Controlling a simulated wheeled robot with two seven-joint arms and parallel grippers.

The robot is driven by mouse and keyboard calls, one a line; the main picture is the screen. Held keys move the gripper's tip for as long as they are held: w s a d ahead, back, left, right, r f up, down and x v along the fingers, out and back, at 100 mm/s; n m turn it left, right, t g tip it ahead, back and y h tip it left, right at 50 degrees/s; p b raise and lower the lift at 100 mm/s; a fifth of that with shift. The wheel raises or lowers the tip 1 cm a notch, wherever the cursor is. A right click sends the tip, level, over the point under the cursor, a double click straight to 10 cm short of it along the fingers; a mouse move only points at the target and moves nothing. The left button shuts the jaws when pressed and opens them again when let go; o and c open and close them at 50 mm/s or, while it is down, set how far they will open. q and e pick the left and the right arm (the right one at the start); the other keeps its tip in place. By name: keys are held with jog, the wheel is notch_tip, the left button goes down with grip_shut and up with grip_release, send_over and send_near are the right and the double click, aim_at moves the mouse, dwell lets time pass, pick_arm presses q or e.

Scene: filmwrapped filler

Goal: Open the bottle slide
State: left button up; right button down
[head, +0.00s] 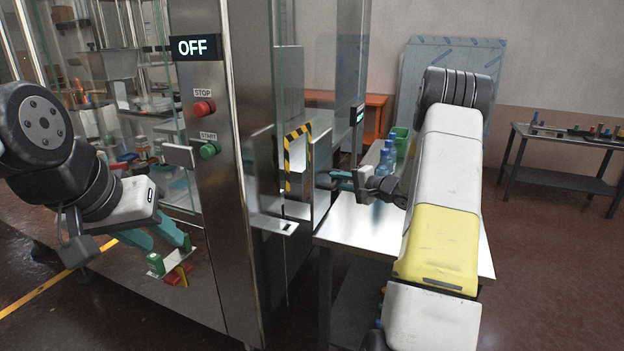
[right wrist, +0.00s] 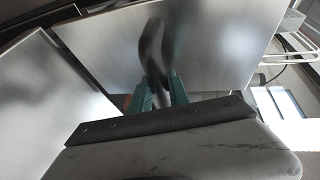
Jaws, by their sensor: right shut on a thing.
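The machine's steel side has an opening framed in yellow-black stripes (head: 298,165), with a steel panel beside it. My right gripper (head: 338,180) is at that side, above the white table. In the right wrist view, its teal fingers (right wrist: 160,92) are shut on a dark curved handle (right wrist: 152,45), which stands in front of smooth grey panels (right wrist: 215,50). I cannot tell how far the slide is open.
A blue bottle (head: 385,158) and a green bin (head: 401,136) stand on the white table (head: 350,222), partly behind my right arm. The machine's panel shows OFF (head: 193,47), with a red stop button (head: 203,108) and a green start button (head: 209,150). Another table (head: 570,145) stands far right.

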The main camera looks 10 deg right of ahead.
jog(key=s+d, duration=0.7)
jog(key=d, duration=0.4)
jog(key=s+d, duration=0.8)
jog(key=d, duration=0.4)
jog(key=s+d, duration=0.8)
jog(key=d, duration=0.3)
jog(key=shift+s+d, duration=0.15)
jog(key=shift+d, duration=0.05)
jog(key=c, duration=1.3)
grip_release()
jog(key=shift+o, duration=0.2)
jog(key=v, duration=0.7)
jog(key=shift+s+d, duration=0.25)
jog(key=shift+s, duration=0.05)
